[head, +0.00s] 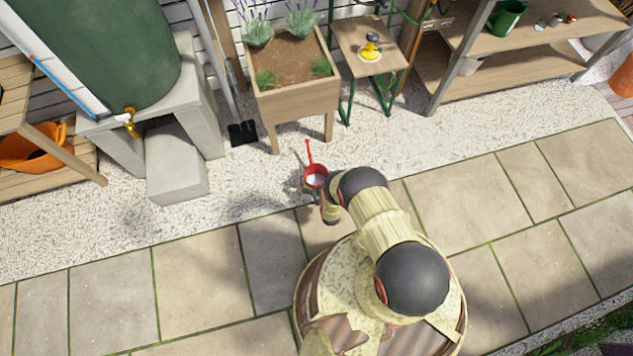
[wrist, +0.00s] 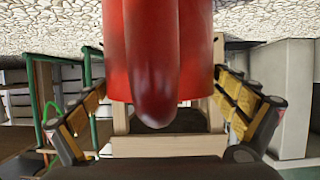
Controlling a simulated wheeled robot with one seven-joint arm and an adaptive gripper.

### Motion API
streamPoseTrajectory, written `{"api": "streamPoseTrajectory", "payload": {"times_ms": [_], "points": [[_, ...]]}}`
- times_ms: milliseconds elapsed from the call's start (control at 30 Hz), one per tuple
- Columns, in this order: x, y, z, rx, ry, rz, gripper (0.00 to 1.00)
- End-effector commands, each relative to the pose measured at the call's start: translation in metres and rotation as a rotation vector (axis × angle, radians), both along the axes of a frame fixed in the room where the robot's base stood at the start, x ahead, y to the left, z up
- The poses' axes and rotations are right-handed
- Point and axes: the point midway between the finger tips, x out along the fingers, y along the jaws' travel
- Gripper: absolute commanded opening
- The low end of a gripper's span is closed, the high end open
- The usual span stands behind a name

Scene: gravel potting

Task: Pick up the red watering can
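The red watering can (head: 311,170) is just ahead of my gripper (head: 328,205) in the head view, over the pale gravel, with its long thin spout pointing away toward the planter. I cannot tell whether it touches the ground. In the wrist view the red can (wrist: 195,70) fills the upper middle, and its dark red handle (wrist: 153,95) hangs toward the camera between the fingers. My gripper (wrist: 163,95) is open, with one finger on each side of the handle and a gap on both sides. The fingertips are close to the edges of the can's body.
A wooden planter (head: 300,103) stands beyond the can, with a small table (head: 350,38) to its right. A concrete block (head: 177,170) and a green water barrel (head: 105,50) are on the left. A wooden shelf (head: 520,75) stands at right. Gravel around the can is mostly free.

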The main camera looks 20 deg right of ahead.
Motion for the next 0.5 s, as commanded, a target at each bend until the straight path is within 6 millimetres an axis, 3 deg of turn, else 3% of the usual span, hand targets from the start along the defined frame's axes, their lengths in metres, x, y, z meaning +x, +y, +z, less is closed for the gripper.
{"api": "streamPoseTrajectory", "payload": {"times_ms": [500], "points": [[-0.0002, 0.0001, 0.0000, 0.000, 0.000, 0.000, 0.66]]}}
